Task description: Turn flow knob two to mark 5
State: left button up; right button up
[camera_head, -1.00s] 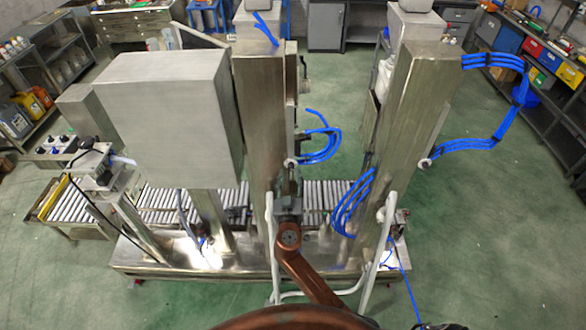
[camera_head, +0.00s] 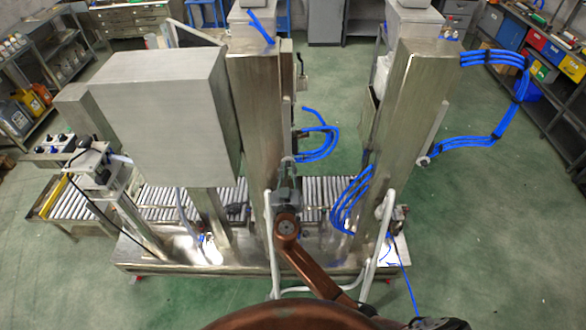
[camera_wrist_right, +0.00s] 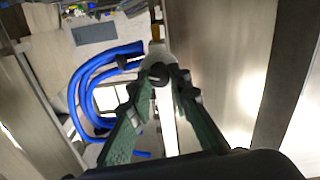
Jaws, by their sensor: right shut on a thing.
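In the right wrist view, my right gripper (camera_wrist_right: 160,82) has two green fingers closed around a small dark knob (camera_wrist_right: 160,76). The knob sits at the end of a pale fitting (camera_wrist_right: 156,52) beside blue hoses. No number or mark on it is readable. In the head view, my right gripper (camera_head: 288,186) is in front of the middle steel column (camera_head: 256,110), just below the blue hoses (camera_head: 320,150); its fingertips and the knob are too small to make out there. My left gripper is not in view.
A second steel column (camera_head: 408,120) with blue hoses stands to the right. A large grey box (camera_head: 165,115) is at the left, above a roller conveyor (camera_head: 165,203). White bent rails (camera_head: 384,225) rise near my right arm. Green floor is open at the right.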

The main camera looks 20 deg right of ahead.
jog(key=shift+d, duration=0.1)
grip_shut()
jog(key=shift+f+n+b, duration=0.15)
jog(key=shift+n+b, duration=0.35)
jog(key=shift+b, duration=0.75)
jog(key=shift+n+b, duration=0.35)
jog(key=shift+n, duration=0.05)
jog(key=shift+r, duration=0.2)
jog(key=o, duration=0.6)
grip_release()
jog(key=shift+d, duration=0.1)
jog(key=shift+o, duration=1)
jog(key=shift+w+f, duration=0.1)
